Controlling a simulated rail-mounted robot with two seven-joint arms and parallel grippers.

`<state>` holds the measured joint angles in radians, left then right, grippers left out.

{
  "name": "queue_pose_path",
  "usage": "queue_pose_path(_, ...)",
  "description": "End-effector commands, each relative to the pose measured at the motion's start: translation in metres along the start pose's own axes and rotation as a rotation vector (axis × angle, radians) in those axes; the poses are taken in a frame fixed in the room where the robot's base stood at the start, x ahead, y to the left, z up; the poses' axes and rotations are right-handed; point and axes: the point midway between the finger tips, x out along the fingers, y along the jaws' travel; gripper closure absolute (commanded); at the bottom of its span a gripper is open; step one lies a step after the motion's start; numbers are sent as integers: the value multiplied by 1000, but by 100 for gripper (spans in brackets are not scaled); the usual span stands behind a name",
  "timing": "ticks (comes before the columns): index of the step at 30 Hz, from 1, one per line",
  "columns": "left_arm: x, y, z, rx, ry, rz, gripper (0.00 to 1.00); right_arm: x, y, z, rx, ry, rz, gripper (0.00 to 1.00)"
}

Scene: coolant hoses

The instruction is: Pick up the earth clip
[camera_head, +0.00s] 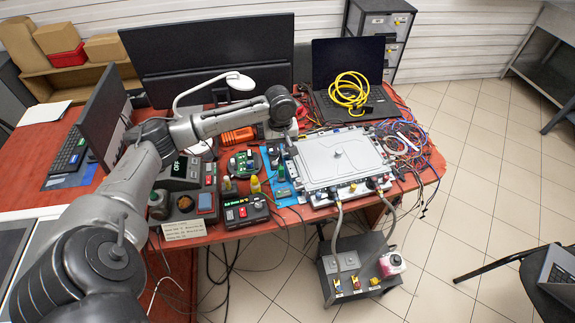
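I cannot pick out the earth clip for certain. Dark cable ends (423,212) hang off the table's right front edge, too small to identify. My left arm reaches in from the lower left over the table. My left gripper (292,128) points down at the left side of the grey metal housing (340,157), close to small parts on a blue mat (284,192). Its fingers are too small and too hidden by the wrist to show whether they are open or shut. My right gripper is not in view.
The red table (215,234) is crowded with electronics. A laptop (348,60) with a coiled yellow cable (349,90) stands behind the housing. Tangled wires (402,140) lie to its right. Two hoses run down to a grey floor unit (355,270). A monitor (215,55) stands at the back.

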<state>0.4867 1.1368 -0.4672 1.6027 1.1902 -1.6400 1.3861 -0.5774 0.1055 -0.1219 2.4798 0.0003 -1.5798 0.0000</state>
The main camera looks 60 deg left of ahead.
Motion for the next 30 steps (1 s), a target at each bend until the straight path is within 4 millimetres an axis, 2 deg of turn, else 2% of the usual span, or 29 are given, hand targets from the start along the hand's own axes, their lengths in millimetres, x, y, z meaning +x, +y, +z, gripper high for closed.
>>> queue_pose_path(12,64,-1,-3,-16,-2,0,72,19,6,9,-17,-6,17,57)
queue_pose_path(16,75,-1,-3,-15,-1,1,72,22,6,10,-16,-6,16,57)
queue_pose_path(25,87,-1,-3,-15,-1,0,72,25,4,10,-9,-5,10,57)
queue_pose_path(30,106,-2,-4,-14,-2,0,72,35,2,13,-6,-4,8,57)
